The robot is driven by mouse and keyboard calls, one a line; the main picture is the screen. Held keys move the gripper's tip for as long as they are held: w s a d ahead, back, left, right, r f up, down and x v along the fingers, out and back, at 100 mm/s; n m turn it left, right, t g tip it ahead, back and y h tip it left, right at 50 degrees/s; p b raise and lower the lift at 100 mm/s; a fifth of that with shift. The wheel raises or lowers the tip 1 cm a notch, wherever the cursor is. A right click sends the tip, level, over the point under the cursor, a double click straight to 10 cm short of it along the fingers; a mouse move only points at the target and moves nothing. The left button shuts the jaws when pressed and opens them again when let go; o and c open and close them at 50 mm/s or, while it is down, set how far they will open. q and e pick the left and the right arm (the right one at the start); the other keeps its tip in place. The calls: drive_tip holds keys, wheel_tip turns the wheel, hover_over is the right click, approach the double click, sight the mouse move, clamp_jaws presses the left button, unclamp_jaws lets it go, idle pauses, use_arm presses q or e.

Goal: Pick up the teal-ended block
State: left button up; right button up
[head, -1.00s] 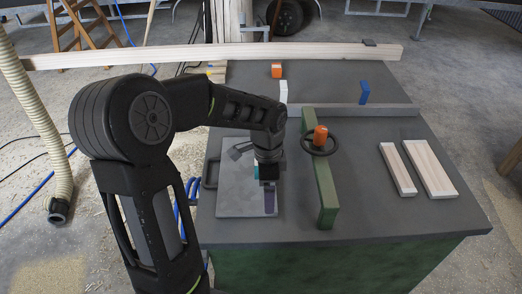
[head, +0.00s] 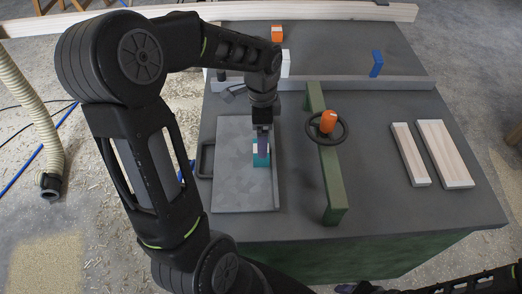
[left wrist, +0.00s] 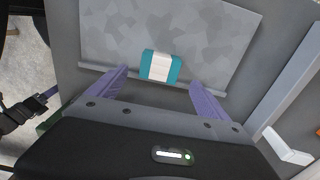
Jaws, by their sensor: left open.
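The teal-ended block (head: 261,161), with a white middle, lies on a grey plate (head: 232,185) near the plate's right edge strip. The left wrist view shows the block (left wrist: 176,69) whole, close to the strip. My left gripper (head: 262,140) is open above the block. In the left wrist view its two purple fingers (left wrist: 159,78) stand apart, one to each side of the block in the picture, with nothing between them. Part of my right gripper (head: 346,288) shows at the bottom edge of the head view; its jaws are not clear.
A green bar (head: 325,165) with an orange-knobbed handwheel (head: 328,124) stands right of the plate. A grey fence (head: 400,84) crosses behind. Two pale boards (head: 442,152) lie right.

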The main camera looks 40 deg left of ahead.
use_arm(q)
drive_tip(key=shift+f, duration=0.85)
drive_tip(key=shift+f, duration=0.1)
wheel_tip(320, 180, down, 5)
drive_tip(key=shift+s+p, duration=0.1)
drive_tip(key=shift+p, duration=0.5)
drive_tip(key=shift+c, duration=0.6)
drive_tip(key=c, duration=1.3)
